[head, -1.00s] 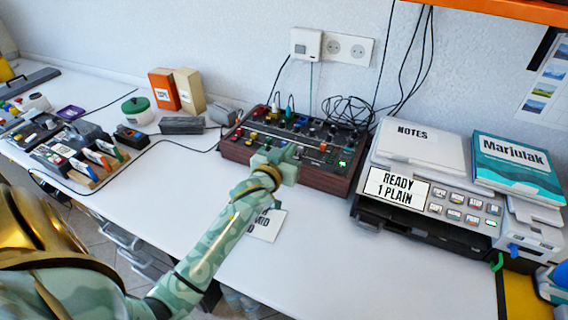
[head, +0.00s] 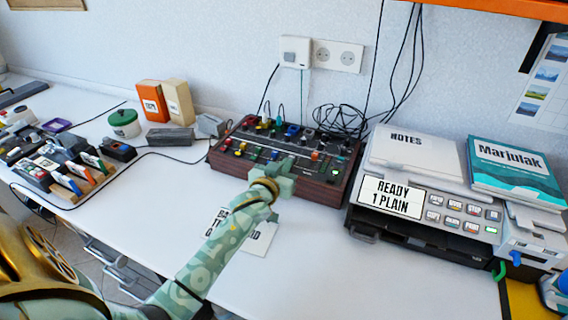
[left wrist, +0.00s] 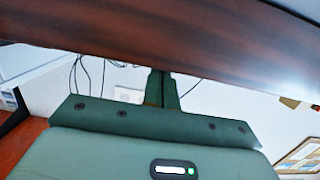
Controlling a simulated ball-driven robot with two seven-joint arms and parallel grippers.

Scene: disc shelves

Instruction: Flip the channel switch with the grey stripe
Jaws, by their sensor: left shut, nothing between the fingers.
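The channel switches sit on a dark mixer panel (head: 327,167) with wooden sides, crowded with coloured knobs and sliders, on the white table. I cannot make out which switch has the grey stripe; part of the panel is hidden by my gripper. My left gripper (head: 286,163) is shut and empty at the panel's front edge, right of its middle. In the left wrist view, the shut fingers (left wrist: 162,88) point toward a brown wooden surface (left wrist: 120,52), which fills the top; whether they touch it is unclear. My right gripper is not in view.
A printer (head: 420,215) with a label and buttons stands close on the right. A printed card (head: 262,240) lies in front of the mixer, partly under my arm. Boxes, a green-lidded pot (head: 124,122) and cables lie to the left. Bare table is in front.

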